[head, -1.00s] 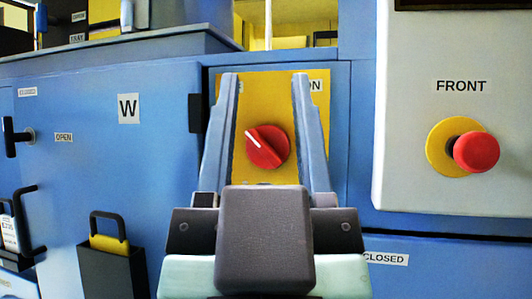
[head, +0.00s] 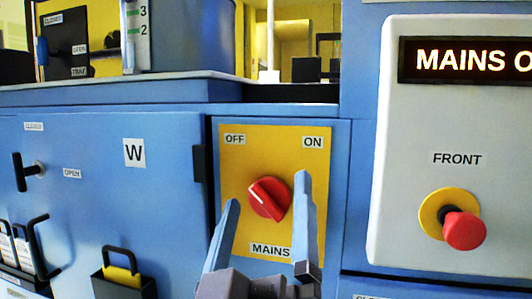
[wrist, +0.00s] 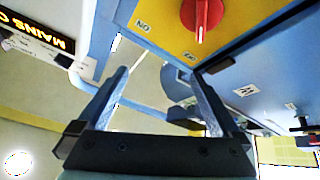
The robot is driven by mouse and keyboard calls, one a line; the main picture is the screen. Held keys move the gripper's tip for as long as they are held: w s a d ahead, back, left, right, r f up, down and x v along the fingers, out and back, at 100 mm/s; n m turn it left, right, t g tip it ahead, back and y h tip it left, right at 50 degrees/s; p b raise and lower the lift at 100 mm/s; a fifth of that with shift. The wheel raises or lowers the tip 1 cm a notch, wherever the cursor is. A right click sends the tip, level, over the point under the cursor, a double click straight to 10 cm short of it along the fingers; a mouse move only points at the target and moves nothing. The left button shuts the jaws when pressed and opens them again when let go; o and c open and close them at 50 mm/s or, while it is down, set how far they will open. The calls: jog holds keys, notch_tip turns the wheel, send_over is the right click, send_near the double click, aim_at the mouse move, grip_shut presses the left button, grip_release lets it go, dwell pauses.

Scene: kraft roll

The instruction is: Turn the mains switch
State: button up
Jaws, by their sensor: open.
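The mains switch is a red round knob (head: 269,199) with a white pointer line, on a yellow plate (head: 228,145) marked OFF, ON and MAINS. The line points up and left, toward OFF. My gripper (head: 267,189) is open and empty; in the head view its fingers reach up to either side of the knob's lower part. In the wrist view the knob (wrist: 203,15) sits at the top edge, beyond the tips of my gripper (wrist: 158,75), apart from both fingers.
A grey panel (head: 400,130) at the right carries a lit display (head: 470,62) reading "MAINS O", cut off by the frame edge, and a red FRONT button (head: 464,230) on a yellow collar. A blue door (head: 90,200) marked W, with a black handle (head: 20,172), is left.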

aim_at(265, 206)
jog(key=s+a+f+n+g+h+p, duration=0.1)
jog(key=a+f+n+g+p, duration=0.15)
jog(key=n+p, duration=0.85)
jog(key=s+a+f+n+g+h+p, duration=0.1)
jog(key=n+g+p, duration=0.3)
jog(key=n+p, duration=0.65)
jog(key=w+d+p, duration=0.1)
jog(key=w, duration=0.3)
jog(key=w+d+m+p, duration=0.1)
jog(key=w, duration=0.3)
jog(key=w+d+m+p, duration=0.1)
jog(key=w+p, duration=0.1)
jog(key=w, duration=0.2)
jog(key=shift+d+m, duration=0.25)
jog(key=shift+d, duration=0.1)
jog(key=c, duration=1.2)
